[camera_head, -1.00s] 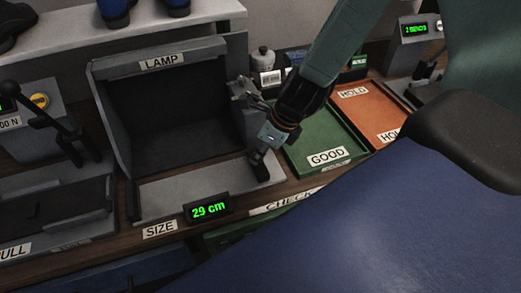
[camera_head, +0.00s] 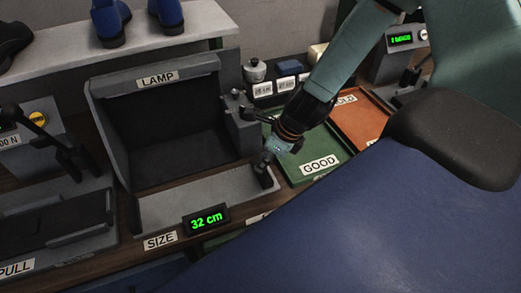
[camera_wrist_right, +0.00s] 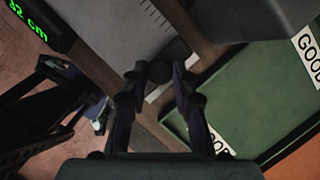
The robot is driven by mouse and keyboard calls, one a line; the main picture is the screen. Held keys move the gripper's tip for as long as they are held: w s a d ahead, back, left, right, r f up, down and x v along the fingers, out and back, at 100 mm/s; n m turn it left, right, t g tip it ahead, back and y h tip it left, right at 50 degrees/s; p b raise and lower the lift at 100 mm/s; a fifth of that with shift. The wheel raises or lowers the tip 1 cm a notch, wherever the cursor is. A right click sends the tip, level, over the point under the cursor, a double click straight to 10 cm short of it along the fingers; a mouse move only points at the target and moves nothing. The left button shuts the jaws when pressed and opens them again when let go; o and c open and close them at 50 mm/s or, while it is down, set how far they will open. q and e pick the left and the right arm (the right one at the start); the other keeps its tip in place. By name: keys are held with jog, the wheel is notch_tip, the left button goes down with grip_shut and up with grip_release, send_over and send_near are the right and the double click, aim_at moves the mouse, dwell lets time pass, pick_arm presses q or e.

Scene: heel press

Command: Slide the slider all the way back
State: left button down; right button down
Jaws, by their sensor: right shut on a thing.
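The slider (camera_head: 263,174) is a small dark block with an upright grip at the right end of the light grey size gauge (camera_head: 195,205). The green display (camera_head: 206,220) in front of the gauge reads 32 cm. My right gripper (camera_head: 270,160) reaches down to the slider from the upper right. In the right wrist view its two fingers (camera_wrist_right: 162,72) are closed around the dark round top of the slider (camera_wrist_right: 168,76). The slider's lower part is partly hidden there. My left gripper is in neither view.
The lamp box (camera_head: 160,130) stands behind the gauge, with a grey block (camera_head: 243,125) at its right side. The green GOOD tray (camera_head: 335,150) and the orange HOLD tray (camera_head: 365,115) lie to the right. A grey machine with a lever (camera_head: 50,140) stands at the left.

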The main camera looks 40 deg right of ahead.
jog(key=c, duration=1.5)
grip_release()
jog(key=shift+d+f, duration=0.1)
jog(key=o, duration=0.4)
jog(key=shift+s+d, duration=0.15)
jog(key=shift+d, duration=0.1)
jog(key=shift+o, duration=0.2)
jog(key=shift+a, duration=0.15)
